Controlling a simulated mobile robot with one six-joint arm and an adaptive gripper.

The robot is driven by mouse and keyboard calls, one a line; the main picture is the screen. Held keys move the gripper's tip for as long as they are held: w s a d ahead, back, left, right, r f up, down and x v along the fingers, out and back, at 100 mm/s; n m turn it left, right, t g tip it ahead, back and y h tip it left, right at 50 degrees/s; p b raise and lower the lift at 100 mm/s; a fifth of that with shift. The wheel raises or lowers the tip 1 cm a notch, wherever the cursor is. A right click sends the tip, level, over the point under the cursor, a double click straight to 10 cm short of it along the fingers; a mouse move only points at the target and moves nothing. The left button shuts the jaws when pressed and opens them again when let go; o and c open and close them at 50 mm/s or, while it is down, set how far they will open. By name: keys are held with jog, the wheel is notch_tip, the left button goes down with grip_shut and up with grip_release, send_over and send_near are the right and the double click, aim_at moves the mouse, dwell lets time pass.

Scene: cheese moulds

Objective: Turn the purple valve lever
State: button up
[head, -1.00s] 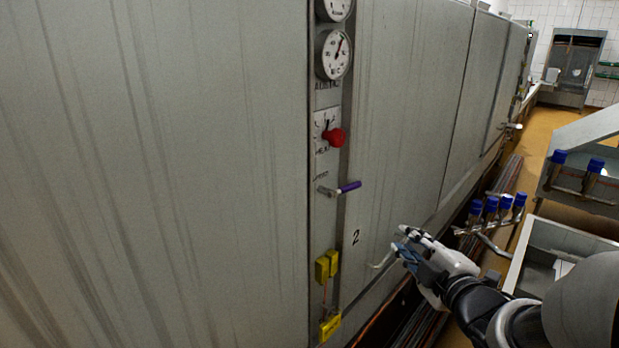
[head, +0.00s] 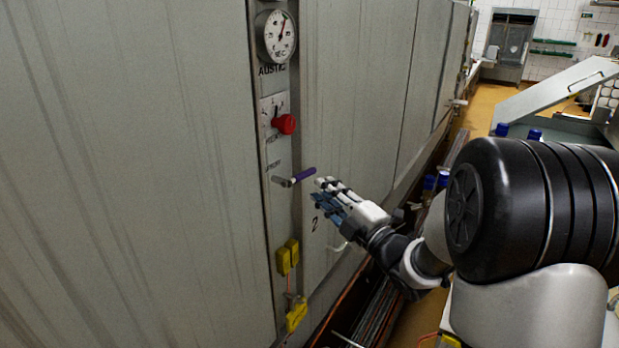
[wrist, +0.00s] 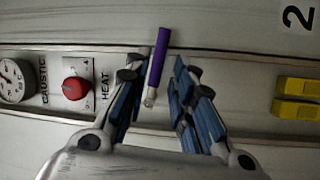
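The purple valve lever (head: 304,174) sticks out from a narrow panel strip on the grey tank wall, pointing to the right and slightly up in the head view. In the wrist view the purple lever (wrist: 157,58) lies between my two fingers, with its metal end toward my palm. My gripper (head: 322,192) is open, its fingertips just right of and below the lever's tip in the head view. The wrist view shows my gripper (wrist: 153,80) with a gap on each side of the lever, wider on the right. I cannot tell the depth between fingers and lever.
On the same strip are a red knob (head: 284,124) and a dial gauge (head: 276,36) above, and yellow boxes (head: 288,257) below. Pipes (head: 375,318) run along the wall's foot. A steel sink unit with blue-capped parts (head: 534,134) stands at the right.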

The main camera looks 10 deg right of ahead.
aim_at(308, 176)
jog(key=x, duration=0.7)
jog(key=shift+c, duration=0.5)
grip_shut()
